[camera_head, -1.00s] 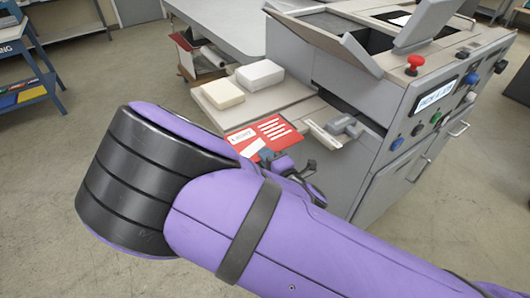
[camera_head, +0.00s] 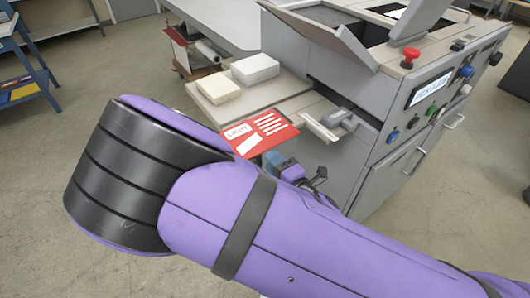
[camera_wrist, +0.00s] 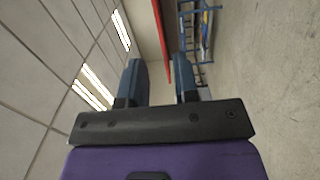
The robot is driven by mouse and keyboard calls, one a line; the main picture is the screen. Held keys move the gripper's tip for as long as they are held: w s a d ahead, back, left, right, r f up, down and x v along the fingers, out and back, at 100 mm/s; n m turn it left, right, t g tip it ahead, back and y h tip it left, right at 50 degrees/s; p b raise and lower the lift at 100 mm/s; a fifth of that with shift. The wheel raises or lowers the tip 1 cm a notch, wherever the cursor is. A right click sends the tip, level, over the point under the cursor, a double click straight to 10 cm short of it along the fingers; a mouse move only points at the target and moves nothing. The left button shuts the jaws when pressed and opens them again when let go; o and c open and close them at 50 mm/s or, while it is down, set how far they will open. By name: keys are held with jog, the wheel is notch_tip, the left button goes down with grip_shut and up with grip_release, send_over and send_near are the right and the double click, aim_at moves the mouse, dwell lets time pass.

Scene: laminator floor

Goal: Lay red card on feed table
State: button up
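The red card (camera_head: 268,129) with white print is at the near edge of the feed table (camera_head: 282,93). It overlaps the table's front edge in the head view; I cannot tell whether it rests on the surface. My gripper (camera_head: 277,160) is at the card's near side, partly hidden by the card and my arm. In the wrist view, my gripper's two blue-grey fingers (camera_wrist: 160,78) stand apart. The card also shows edge-on there as a thin red strip (camera_wrist: 161,38), reaching between the fingers, closer to the right one, with a clear gap to the left one.
A white block (camera_head: 255,69) and a cream block (camera_head: 218,88) sit on the table behind the card. A grey clamp-like piece (camera_head: 337,117) is to its right. The grey laminator (camera_head: 350,75) rises behind on the right. Open floor (camera_head: 60,140) lies to the left.

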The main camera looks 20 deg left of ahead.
jog(key=v, duration=0.6)
jog(key=shift+d, duration=0.15)
jog(key=shift+s, duration=0.1)
